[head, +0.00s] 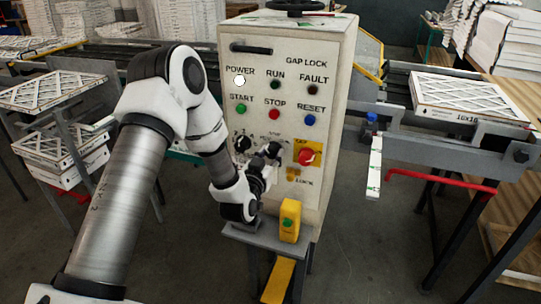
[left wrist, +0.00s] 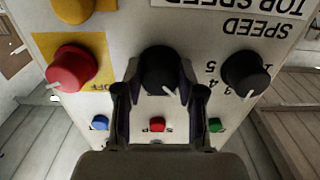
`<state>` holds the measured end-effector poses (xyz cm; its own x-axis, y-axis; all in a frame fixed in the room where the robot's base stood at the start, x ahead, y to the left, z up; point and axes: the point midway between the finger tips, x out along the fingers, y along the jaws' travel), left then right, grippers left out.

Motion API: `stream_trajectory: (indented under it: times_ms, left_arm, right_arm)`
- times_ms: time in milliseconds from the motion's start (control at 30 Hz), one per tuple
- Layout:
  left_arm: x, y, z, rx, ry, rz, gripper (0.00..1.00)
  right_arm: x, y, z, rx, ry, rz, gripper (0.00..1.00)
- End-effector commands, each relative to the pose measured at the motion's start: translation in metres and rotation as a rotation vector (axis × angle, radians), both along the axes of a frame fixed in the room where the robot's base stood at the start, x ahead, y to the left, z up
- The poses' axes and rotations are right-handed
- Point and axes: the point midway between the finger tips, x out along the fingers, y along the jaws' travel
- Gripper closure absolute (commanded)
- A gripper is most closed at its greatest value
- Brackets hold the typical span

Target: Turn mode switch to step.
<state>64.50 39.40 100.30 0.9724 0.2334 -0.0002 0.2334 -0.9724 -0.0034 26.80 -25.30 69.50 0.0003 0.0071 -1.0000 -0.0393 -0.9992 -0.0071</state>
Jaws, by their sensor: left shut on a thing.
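The mode switch is a black knob (left wrist: 160,70) in the middle of the left wrist view, with a white pointer line slanting toward the picture's lower right. My left gripper (left wrist: 161,92) has one finger on each side of this knob and is shut on it. In the head view my left gripper (head: 268,157) is against the front of the control cabinet (head: 325,115), hiding most of the switch and its labels. I cannot read the mode positions. My right gripper is out of view.
A black speed knob (head: 242,144) sits left of the gripper. A red knob on a yellow plate (head: 306,156) sits close on its right. Green start (head: 242,109), red stop (head: 274,114) and blue reset (head: 309,120) buttons are above. A yellow box (head: 290,220) stands below.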

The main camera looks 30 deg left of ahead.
Motion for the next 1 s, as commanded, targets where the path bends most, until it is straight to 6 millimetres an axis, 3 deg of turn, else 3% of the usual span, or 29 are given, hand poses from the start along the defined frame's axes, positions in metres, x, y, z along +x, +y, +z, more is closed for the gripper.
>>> stream_trajectory:
  times_ms: [367, 1000]
  left_arm:
    - [0.000, 0.000, 0.001, 0.123, 0.029, 0.000, 0.96]
    - [0.000, 0.001, 0.002, 0.613, 0.147, 0.000, 0.96]
  right_arm:
    - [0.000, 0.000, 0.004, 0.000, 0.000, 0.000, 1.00]
    - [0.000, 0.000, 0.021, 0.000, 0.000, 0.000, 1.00]
